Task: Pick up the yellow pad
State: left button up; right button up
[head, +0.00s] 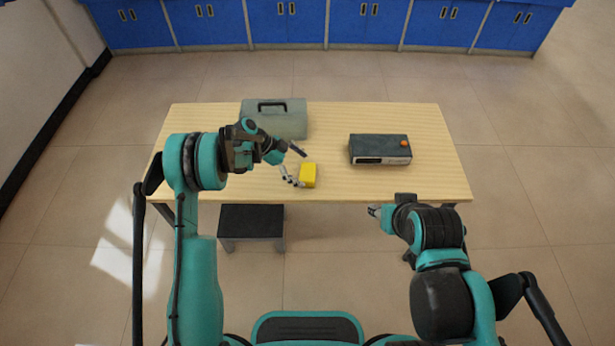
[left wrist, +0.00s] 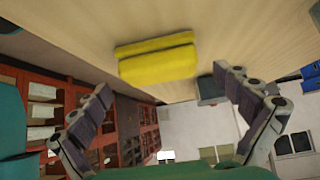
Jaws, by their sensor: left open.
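The yellow pad (head: 308,175) is a small yellow block on the wooden table (head: 400,190), near its front edge. In the left wrist view the pad (left wrist: 157,60) lies ahead of the fingers, centred a little left. My left gripper (head: 295,165) is just left of the pad in the head view, with its fingers spread. In the left wrist view the left gripper (left wrist: 165,105) is open and empty, and the pad is beyond the fingertips. My right gripper (head: 376,212) is in front of the table's front edge, away from the pad; its finger opening is too small to judge.
A grey toolbox (head: 285,122) with a dark handle stands at the back left of the table. A dark box-shaped device (head: 380,148) with an orange knob stands to the right of the pad. A dark stool (head: 251,220) is below the front edge. The table's right end is clear.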

aim_at(309, 172)
pick_arm(q)
jog(key=x, duration=0.2)
jog(key=shift+d+f, duration=0.2)
jog(key=shift+f, duration=0.05)
jog(key=c, duration=1.2)
pick_arm(e)
jog(key=shift+f, duration=0.5)
pick_arm(q)
jog(key=shift+o, duration=0.2)
notch_tip(309, 172, up, 5)
jog(key=shift+s+d+f+p, duration=0.1)
jog(key=shift+s+d+p, duration=0.1)
jog(key=shift+p, duration=0.7)
jog(key=s+d+r+p, duration=0.2)
jog(key=s+d+r, duration=0.4)
jog(key=s+d, duration=0.1)
jog(key=shift+s+r+p, duration=0.15)
jog(key=shift+s+p, duration=0.2)
jog(key=shift+s, duration=0.3)
pick_arm(e)
notch_tip(309, 172, up, 5)
jog(key=shift+f, duration=0.1)
pick_arm(q)
jog(key=shift+d, duration=0.15)
